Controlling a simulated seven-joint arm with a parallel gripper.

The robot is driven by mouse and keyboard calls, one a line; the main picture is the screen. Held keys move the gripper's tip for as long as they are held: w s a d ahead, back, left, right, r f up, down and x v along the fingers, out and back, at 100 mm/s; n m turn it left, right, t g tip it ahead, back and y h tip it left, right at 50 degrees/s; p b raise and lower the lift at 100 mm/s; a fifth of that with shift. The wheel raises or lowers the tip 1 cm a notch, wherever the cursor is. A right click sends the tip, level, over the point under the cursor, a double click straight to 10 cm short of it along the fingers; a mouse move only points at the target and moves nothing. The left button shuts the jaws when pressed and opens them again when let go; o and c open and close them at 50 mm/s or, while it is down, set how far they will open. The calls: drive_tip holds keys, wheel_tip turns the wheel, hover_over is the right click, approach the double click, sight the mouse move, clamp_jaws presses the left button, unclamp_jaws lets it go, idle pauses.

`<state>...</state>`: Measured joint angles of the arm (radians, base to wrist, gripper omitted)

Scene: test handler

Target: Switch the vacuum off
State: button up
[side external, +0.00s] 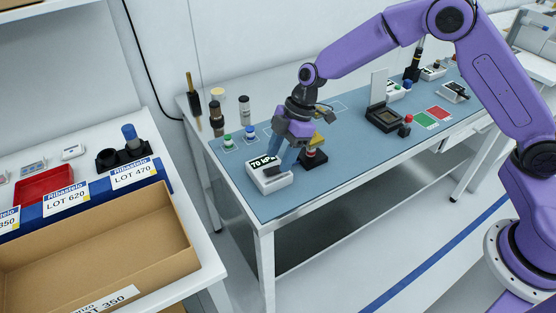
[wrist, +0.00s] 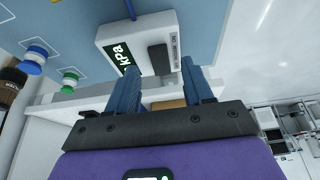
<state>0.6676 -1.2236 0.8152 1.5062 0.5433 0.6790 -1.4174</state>
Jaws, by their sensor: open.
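The vacuum unit is a white box (side external: 268,183) at the near left end of the blue bench mat, with a dark display reading 70 kPa. It also shows in the wrist view (wrist: 140,25), with the display partly cut off by a finger. A black switch-like block (wrist: 158,59) sits on its face, beside a small printed label too blurred to read fully. My gripper (wrist: 160,72) is open and empty, pointing down at the box. In the wrist view the black block appears between the two blue fingertips. Whether a finger touches the box cannot be told.
A green knob (wrist: 70,78) and a blue knob (wrist: 36,55) stand beside the box. Dark bottles (side external: 216,112) stand at the bench's back left. A red-topped black device (side external: 313,155) is close to my gripper's right. An open-lidded black fixture (side external: 385,116) stands further right.

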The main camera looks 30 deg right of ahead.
sight(273, 171)
drive_tip(key=shift+x, duration=1.1)
clamp_jaws()
drive_tip(key=shift+a+r+h, duration=0.1)
drive_tip(key=shift+a+h, duration=0.35)
drive_tip(key=shift+h, duration=0.65)
drive_tip(key=shift+a+h, duration=0.1)
drive_tip(key=shift+h, duration=0.6)
unclamp_jaws()
drive_tip(key=shift+r, duration=0.1)
